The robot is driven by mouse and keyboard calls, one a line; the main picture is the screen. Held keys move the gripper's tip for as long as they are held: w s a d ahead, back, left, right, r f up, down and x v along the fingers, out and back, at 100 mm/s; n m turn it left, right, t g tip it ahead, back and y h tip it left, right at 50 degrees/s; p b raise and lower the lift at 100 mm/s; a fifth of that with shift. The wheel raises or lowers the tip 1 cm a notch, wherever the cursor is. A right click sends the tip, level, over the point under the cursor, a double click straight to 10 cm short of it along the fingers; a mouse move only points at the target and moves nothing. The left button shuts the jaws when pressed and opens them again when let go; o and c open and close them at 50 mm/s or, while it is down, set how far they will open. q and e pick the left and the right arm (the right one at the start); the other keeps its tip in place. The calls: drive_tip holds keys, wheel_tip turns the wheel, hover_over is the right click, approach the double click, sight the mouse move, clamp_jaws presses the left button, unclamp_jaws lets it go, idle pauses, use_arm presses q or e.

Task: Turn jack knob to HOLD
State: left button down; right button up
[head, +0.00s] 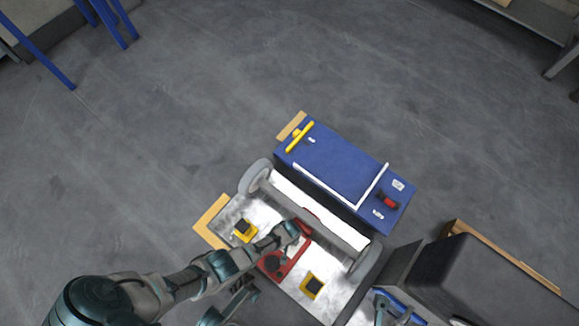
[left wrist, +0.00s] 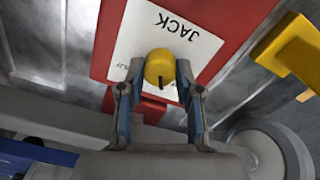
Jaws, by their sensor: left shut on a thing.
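The red jack panel (head: 284,262) sits on the white and grey chassis in the head view. In the left wrist view its red plate (left wrist: 113,42) carries a white label (left wrist: 150,28) reading JACK, turned in the picture. The round yellow knob (left wrist: 159,66) has a dark pointer line toward the picture's bottom. My left gripper (left wrist: 158,84) is shut on the knob, one finger on each side. In the head view the left gripper (head: 300,228) is over the panel and hides the knob. Smaller label text is partly hidden and unreadable. My right gripper is not clearly in view.
Yellow blocks with black tops (head: 244,231) (head: 312,287) stand on the chassis to either side of the panel. A blue box (head: 335,165) with a yellow bar (head: 299,137) lies behind. A dark box (head: 480,280) stands right.

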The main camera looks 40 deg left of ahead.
use_arm(q)
drive_tip(key=m, duration=0.3)
drive_tip(key=shift+m, duration=0.3)
drive_tip(key=m, duration=0.3)
drive_tip(key=shift+m, duration=0.3)
drive_tip(key=m, duration=0.5)
drive_tip(key=shift+s+m, duration=0.1)
drive_tip(key=shift+m, duration=1.1)
drive_tip(key=c, duration=0.8)
unclamp_jaws()
drive_tip(key=shift+o, duration=0.2)
drive_tip(key=shift+r, duration=0.1)
